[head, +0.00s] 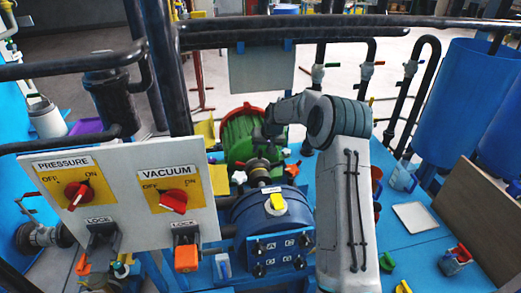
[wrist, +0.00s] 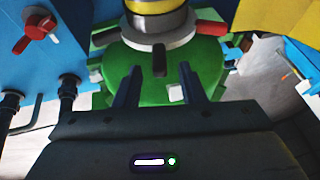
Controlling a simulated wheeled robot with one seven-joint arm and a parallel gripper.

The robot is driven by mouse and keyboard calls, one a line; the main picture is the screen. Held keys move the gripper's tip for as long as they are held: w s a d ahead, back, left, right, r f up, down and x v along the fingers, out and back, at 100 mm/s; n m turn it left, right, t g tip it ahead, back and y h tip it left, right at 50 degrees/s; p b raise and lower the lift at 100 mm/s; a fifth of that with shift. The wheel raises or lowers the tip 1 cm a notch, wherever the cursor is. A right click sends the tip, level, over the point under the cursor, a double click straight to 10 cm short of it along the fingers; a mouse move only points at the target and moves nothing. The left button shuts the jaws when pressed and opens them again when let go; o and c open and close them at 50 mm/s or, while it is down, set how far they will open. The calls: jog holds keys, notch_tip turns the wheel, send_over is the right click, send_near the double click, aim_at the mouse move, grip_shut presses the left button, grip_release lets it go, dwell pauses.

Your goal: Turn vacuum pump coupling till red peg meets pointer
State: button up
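The coupling (wrist: 160,38) is a grey disc under a yellow-banded shaft in the wrist view, with stubs around its rim. A red peg (wrist: 212,28) sticks out at its right, a black one at its left, and another dark one points toward me. A green toothed body (wrist: 205,62) lies beyond, with a small white block (wrist: 177,93) near my right finger; I cannot tell whether that is the pointer. My gripper (wrist: 158,82) is open, its two dark fingers apart on either side of the near peg. In the head view my gripper (head: 264,135) is over the green machine, small and partly hidden.
A white panel (head: 120,200) with PRESSURE and VACUUM switches stands at the left. A blue motor (head: 272,225) sits in front of the green machine (head: 240,135). Dark pipes (head: 300,22) cross above. A red-handled valve (wrist: 38,28) shows at the wrist view's left.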

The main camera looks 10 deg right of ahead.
jog(key=shift+x, duration=1.05)
grip_shut()
